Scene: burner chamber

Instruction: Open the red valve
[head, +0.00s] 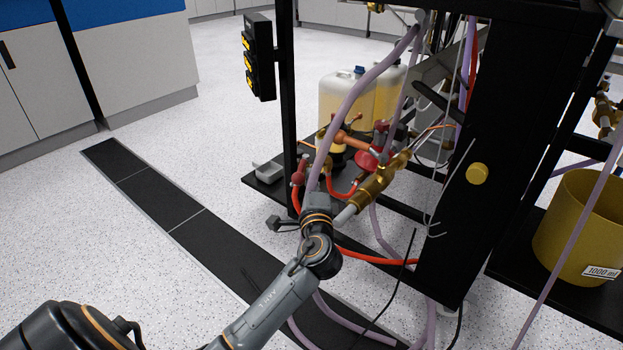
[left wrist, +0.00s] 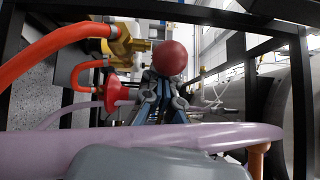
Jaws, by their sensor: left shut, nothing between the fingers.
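A round red knob (left wrist: 170,57) shows in the left wrist view, just past the tips of my left gripper (left wrist: 160,85). The fingers are shut and empty; I cannot tell whether they touch the knob. A red disc-shaped part (left wrist: 97,80) sits to the left of the fingers, near a brass fitting (left wrist: 130,45). In the head view, red valve parts (head: 367,161) sit among brass pipework inside the black frame. My left arm reaches in to them, and its fingers are not clear there. Which red part is the task's valve is not certain.
A thick purple hose (left wrist: 215,135) crosses close in front of the left wrist camera. Orange hoses (left wrist: 62,45) run at the left. In the head view, a black frame post (head: 465,215), a canister (head: 345,97) and a yellow beaker (head: 580,225) stand around the pipework.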

